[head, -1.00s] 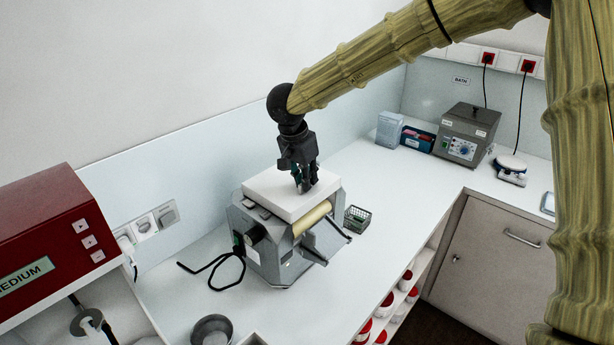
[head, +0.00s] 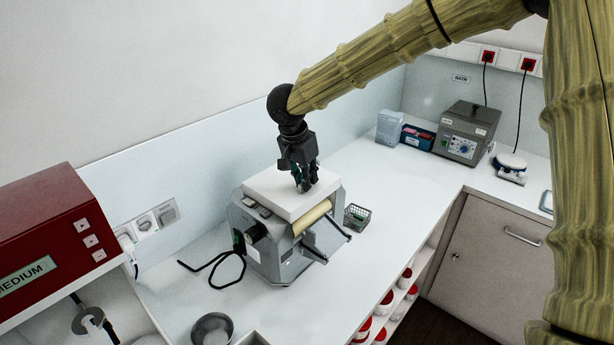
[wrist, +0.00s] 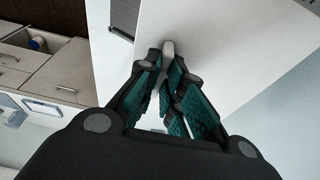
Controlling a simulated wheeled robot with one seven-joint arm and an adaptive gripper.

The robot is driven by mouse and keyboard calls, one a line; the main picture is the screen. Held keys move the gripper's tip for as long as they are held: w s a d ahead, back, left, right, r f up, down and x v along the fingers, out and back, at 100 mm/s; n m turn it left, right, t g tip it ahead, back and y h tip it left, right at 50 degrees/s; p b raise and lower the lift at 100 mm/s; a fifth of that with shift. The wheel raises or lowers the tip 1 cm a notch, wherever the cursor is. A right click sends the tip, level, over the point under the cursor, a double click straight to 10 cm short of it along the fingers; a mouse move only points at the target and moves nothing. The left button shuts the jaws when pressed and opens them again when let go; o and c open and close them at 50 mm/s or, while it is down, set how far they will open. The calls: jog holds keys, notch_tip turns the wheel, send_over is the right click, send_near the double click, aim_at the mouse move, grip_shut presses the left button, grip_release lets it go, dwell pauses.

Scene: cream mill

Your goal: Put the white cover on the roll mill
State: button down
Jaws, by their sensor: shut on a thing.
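The white cover (head: 283,193) is a flat white slab on top of the grey roll mill (head: 270,243). It lies over the mill's top, with the cream roller (head: 312,217) showing at its front right edge. I cannot tell whether it is fully seated. My gripper (head: 304,187) points down at the cover from above. In the wrist view, my fingers (wrist: 168,55) are shut on a light-coloured handle (wrist: 166,68) standing up from the white cover (wrist: 225,45). Much of the handle is hidden by the fingers.
A metal bowl (head: 212,329) is at the front, and a red machine (head: 50,240) stands far left. The counter (head: 395,190) is clear behind the basket.

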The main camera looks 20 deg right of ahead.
jog(key=c, duration=1.5)
grip_release()
jog(key=shift+o, duration=0.2)
jog(key=v, duration=1.2)
jog(key=shift+w, duration=0.1)
